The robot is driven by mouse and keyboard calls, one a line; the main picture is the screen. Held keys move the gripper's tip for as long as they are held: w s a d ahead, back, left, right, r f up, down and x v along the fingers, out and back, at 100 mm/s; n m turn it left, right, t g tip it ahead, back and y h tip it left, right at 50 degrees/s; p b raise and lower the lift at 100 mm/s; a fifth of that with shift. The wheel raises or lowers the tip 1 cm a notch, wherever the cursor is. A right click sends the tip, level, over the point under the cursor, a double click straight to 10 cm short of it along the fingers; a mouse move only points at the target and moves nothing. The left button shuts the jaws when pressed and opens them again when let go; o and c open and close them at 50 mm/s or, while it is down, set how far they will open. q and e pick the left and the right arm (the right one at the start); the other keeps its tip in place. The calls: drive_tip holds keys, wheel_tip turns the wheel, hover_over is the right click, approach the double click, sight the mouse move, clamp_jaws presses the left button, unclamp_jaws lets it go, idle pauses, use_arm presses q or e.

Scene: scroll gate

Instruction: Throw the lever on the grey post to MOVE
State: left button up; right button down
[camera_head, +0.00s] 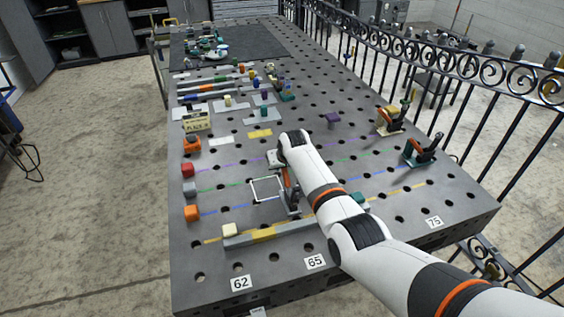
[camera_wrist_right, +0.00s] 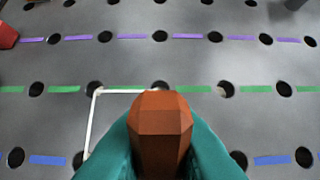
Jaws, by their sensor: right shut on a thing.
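My right arm comes in from the right in the head view, and its hand (camera_head: 284,160) is over the near part of the table. In the wrist view my right gripper (camera_wrist_right: 160,140) has teal fingers shut on a faceted orange-brown handle (camera_wrist_right: 160,122). In the head view an orange bar (camera_head: 288,180) stands below the hand, with a dark base; it seems to be the lever, partly hidden by my arm. I cannot make out the grey post clearly, nor any MOVE marking. My left gripper is not in view.
The perforated grey table (camera_head: 350,190) carries coloured dashed lines and a white square outline (camera_head: 267,189) beside the lever. Red, grey and orange blocks line the left edge. A grey bar (camera_head: 270,233) lies in front. Two clamp-like devices (camera_head: 422,150) (camera_head: 390,122) stand right, near a black railing.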

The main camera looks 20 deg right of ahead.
sight(288, 182)
drive_tip(key=shift+w+f+g, duration=0.15)
drive_tip(key=shift+f+g, duration=0.05)
drive_tip(key=shift+g, duration=0.1)
idle(0.4)
drive_tip(key=c, duration=1.4)
unclamp_jaws()
drive_tip(key=shift+o, duration=0.2)
drive_tip(key=shift+r, duration=0.1)
drive_tip(key=shift+s+r, duration=0.3)
drive_tip(key=shift+r, duration=0.25)
drive_tip(key=v, duration=1)
drive_tip(key=shift+s+r+p, duration=0.2)
drive_tip(key=shift+s+p, duration=0.05)
drive_tip(key=shift+p, duration=0.05)
